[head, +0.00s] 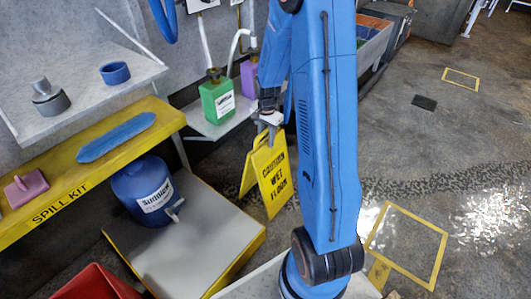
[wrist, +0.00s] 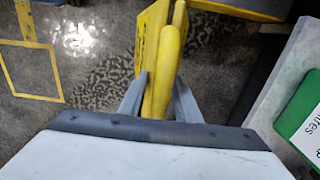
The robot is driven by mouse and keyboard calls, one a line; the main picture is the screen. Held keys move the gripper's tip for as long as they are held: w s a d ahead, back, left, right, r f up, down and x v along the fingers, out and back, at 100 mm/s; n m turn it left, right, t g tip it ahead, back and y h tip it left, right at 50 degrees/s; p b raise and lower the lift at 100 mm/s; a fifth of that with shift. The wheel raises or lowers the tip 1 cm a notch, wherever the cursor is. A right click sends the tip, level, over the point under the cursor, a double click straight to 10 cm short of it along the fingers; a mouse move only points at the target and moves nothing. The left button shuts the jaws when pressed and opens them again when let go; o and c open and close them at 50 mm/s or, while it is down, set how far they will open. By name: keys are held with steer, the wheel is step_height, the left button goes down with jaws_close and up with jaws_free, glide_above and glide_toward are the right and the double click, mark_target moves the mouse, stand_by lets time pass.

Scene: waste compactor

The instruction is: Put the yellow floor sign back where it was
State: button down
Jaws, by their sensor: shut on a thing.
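The yellow floor sign (head: 268,178), lettered "CAUTION WET FLOOR", hangs upright and slightly tilted below my gripper (head: 268,120), left of my blue arm. My gripper is shut on its top edge. In the wrist view the sign (wrist: 162,65) runs away between my two grey fingers (wrist: 157,97). Whether its feet touch the floor I cannot tell. A large yellow floor outline (head: 435,264) lies empty at the right, beside a shiny wet-looking patch (head: 497,215); an outline also shows in the wrist view (wrist: 60,88).
A low platform (head: 190,245) with a yellow edge and a blue jug (head: 142,190) stand left of the sign. A shelf with green (head: 217,100) and purple (head: 248,78) bottles is behind. A smaller outline (head: 461,78) and dark plate (head: 424,102) lie farther off. Floor at right is open.

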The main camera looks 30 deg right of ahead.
steer(key=shift+f, duration=2.35)
steer(key=c, duration=1.3)
jaws_free()
steer(key=shift+f, duration=0.1)
